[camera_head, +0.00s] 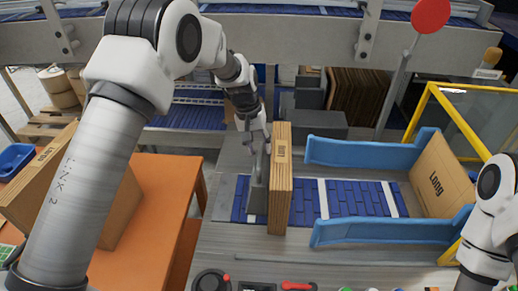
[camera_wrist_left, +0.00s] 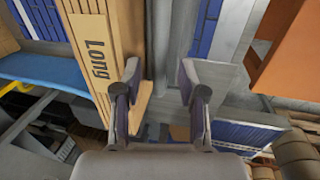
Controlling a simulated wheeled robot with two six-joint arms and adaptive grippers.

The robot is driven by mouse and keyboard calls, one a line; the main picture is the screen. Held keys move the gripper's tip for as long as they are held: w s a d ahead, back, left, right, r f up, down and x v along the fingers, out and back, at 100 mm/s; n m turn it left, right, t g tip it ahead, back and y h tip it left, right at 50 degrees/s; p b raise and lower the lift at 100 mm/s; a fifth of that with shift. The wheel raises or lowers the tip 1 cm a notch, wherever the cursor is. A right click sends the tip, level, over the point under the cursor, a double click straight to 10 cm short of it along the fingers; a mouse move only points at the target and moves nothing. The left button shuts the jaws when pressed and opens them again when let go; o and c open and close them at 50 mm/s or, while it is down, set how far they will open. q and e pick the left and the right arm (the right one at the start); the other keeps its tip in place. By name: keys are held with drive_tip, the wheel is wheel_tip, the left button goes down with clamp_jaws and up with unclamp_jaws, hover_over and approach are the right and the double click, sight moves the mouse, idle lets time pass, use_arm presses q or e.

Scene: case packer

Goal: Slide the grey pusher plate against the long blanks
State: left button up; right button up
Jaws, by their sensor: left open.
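The long blanks (camera_head: 280,185) stand upright as a brown cardboard stack on the blue slatted bed. "Long" is printed on them, and they also show in the left wrist view (camera_wrist_left: 97,75). The grey pusher plate (camera_head: 256,203) stands just left of them in the head view; whether it touches them I cannot tell. My left gripper (camera_head: 258,146) is above the plate, beside the top of the stack. In the left wrist view its two fingers (camera_wrist_left: 160,92) are apart, with grey metal showing between and beyond them. My right gripper is out of the picture.
Two blue rails (camera_head: 365,153) (camera_head: 385,231) flank the bed to the right. A yellow frame (camera_head: 460,125) is at the right. An orange table (camera_head: 155,220) with cartons stands at the left.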

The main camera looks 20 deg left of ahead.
use_arm(q)
wheel_tip(320, 180, up, 10)
drive_tip(key=a, duration=0.2)
drive_tip(key=shift+s, duration=0.2)
drive_tip(key=shift+r, duration=0.1)
